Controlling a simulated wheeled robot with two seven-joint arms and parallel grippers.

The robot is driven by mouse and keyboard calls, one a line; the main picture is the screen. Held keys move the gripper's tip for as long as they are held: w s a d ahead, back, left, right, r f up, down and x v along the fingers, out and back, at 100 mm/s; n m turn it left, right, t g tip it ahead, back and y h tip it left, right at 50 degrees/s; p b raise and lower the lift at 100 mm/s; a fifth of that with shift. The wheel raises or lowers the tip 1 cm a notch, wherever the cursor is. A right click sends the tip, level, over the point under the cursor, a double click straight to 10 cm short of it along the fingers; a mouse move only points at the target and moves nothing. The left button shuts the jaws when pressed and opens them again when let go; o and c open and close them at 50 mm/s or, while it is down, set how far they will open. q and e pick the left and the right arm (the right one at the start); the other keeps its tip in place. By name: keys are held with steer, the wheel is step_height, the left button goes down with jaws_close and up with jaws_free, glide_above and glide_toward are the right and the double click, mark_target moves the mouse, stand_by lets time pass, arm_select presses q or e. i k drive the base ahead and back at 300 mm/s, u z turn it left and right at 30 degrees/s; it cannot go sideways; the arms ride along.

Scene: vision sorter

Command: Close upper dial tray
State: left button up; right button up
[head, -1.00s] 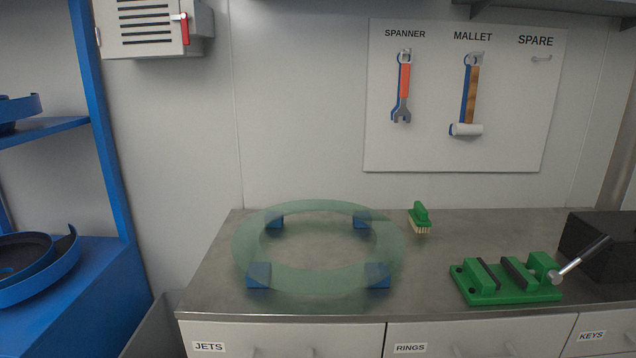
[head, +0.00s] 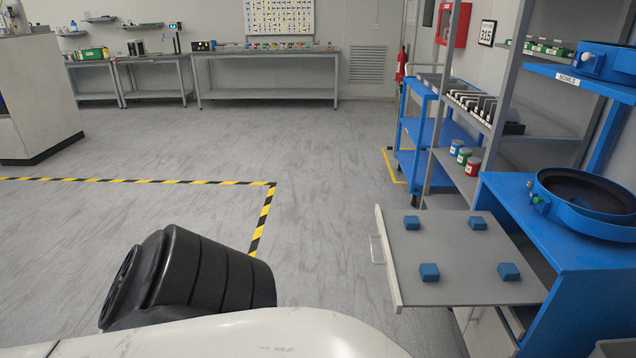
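A pulled-out tray (head: 455,252) with a flat grey top, a pale front panel and a clear handle (head: 376,250) juts out to the left at the right of the head view. Several small blue blocks (head: 429,272) sit on it, and nothing lies on them. I can read no label on it, so I cannot tell whether it is the upper dial tray. A white and black link of my own arm crosses the bottom of the view, apart from the tray in the picture. Neither gripper shows.
A grey shelf rack (head: 463,165) with small cans (head: 473,167) and a blue cart (head: 425,135) stand behind. Open floor (head: 330,200) with striped tape lies left.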

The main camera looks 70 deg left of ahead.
mark_target(448, 258)
steer(key=u, duration=1.8)
steer(key=i, duration=0.95)
steer(key=z, duration=0.5)
